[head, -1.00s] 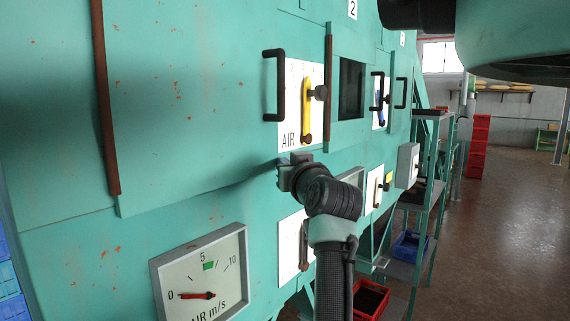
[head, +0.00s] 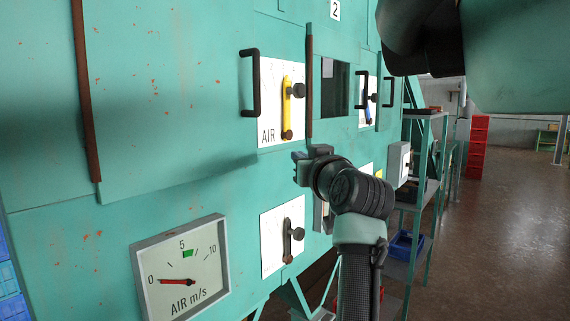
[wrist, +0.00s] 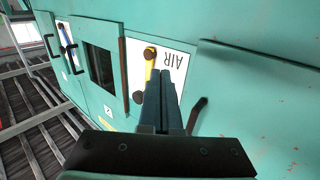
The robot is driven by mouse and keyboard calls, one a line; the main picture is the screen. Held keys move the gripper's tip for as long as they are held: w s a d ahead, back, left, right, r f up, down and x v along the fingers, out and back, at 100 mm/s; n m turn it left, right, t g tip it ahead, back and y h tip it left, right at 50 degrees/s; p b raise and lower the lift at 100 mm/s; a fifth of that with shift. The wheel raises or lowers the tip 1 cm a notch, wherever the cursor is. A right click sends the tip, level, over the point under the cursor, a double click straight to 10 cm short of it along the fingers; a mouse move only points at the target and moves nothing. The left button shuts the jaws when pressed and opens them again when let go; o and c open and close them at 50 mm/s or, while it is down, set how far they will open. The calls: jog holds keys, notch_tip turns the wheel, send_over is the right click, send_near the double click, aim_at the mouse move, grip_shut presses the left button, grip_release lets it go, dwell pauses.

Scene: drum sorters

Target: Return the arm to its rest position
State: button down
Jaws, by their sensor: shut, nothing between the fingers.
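My gripper (head: 298,168) is in the middle of the head view, at the end of my dark, bent wrist. It is in front of the teal machine wall (head: 180,110), below the white AIR panel with the yellow lever (head: 287,108). In the wrist view my gripper (wrist: 162,130) shows its fingers together with nothing between them. They point toward the AIR panel (wrist: 172,65) and overlap the yellow lever in that picture. The gripper appears apart from the lever in the head view. My forearm comes up from the bottom of the head view.
A gauge marked AIR m/s (head: 180,268) reads near 0. A second lever panel (head: 283,237) sits below my gripper's level. Black handles (head: 250,82) stick out from the wall. A shelf rack (head: 422,190) and red crates (head: 478,145) stand right. The floor at right is open.

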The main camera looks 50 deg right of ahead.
jog(key=shift+s+b, duration=0.95)
jog(key=shift+s, duration=1.5)
jog(key=w+a+r+n+t+y, duration=0.1)
jog(key=w+a+r+n+t, duration=0.2)
jog(key=a, duration=1)
jog(key=w+a+r+t+y, duration=0.1)
jog(key=w+a+t, duration=0.3)
jog(key=a, duration=0.9)
jog(key=s+a+r+n+t+y, duration=0.2)
jog(key=s+a+y, duration=0.2)
jog(key=a, duration=0.8)
jog(key=s+a+r+n+t+y, duration=0.2)
jog(key=s+a, duration=0.4)
jog(key=a, duration=0.6)
jog(key=r+t+y, duration=0.1)
jog(key=y, duration=0.1)
jog(key=shift+s+a+r+t+y, duration=0.15)
jog(key=shift+a+r+t+y, duration=0.05)
jog(key=shift+t+y, duration=0.1)
